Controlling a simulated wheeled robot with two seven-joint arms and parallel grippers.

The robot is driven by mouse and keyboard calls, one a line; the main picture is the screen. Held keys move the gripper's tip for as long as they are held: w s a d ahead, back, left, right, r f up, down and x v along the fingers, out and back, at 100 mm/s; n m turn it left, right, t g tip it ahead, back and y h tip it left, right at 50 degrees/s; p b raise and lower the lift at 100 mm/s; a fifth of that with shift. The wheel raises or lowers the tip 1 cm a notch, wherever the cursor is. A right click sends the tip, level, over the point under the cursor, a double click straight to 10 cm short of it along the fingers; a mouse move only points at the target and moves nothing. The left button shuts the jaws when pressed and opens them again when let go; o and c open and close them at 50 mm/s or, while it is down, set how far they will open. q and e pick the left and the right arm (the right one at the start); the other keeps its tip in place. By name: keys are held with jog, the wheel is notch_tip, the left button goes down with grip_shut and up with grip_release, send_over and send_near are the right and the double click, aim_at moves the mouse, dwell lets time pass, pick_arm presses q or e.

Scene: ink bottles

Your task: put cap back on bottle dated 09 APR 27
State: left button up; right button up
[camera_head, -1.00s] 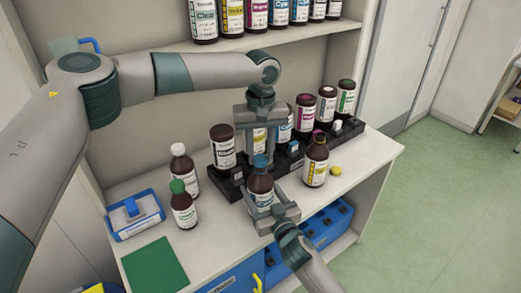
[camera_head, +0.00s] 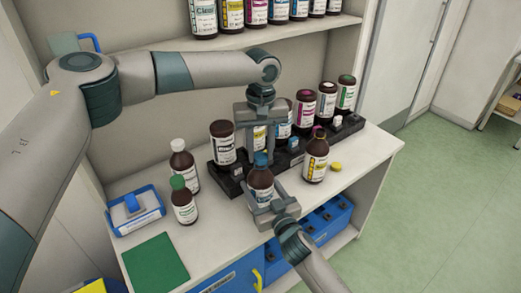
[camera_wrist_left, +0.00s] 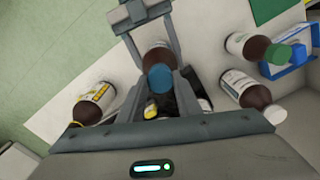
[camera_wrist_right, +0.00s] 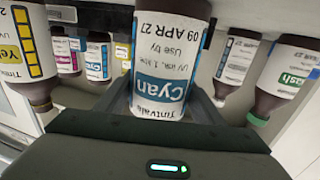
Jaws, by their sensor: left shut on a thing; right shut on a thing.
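The cyan-labelled brown bottle (camera_head: 260,183) stands upright at the front of the counter. In the right wrist view its label (camera_wrist_right: 168,60) reads Cyan and 09 APR 27. My right gripper (camera_head: 272,205) is shut around the bottle's body. The blue cap (camera_head: 261,158) is at the bottle's mouth, directly over the neck. My left gripper (camera_head: 260,150) points down from above and is shut on the cap. In the left wrist view the cap (camera_wrist_left: 160,77) sits between the fingers, in line with the bottle (camera_wrist_left: 157,52). I cannot tell whether it is fully seated.
An open yellow-labelled bottle (camera_head: 315,160) stands to the right, with a loose yellow cap (camera_head: 336,166) beside it. A black rack (camera_head: 229,182) with several bottles is behind. White-capped (camera_head: 184,163) and green-capped (camera_head: 183,200) bottles, a blue tray (camera_head: 135,213) and a green mat (camera_head: 156,263) are left.

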pick_arm(q)
jog(key=shift+f, duration=0.45)
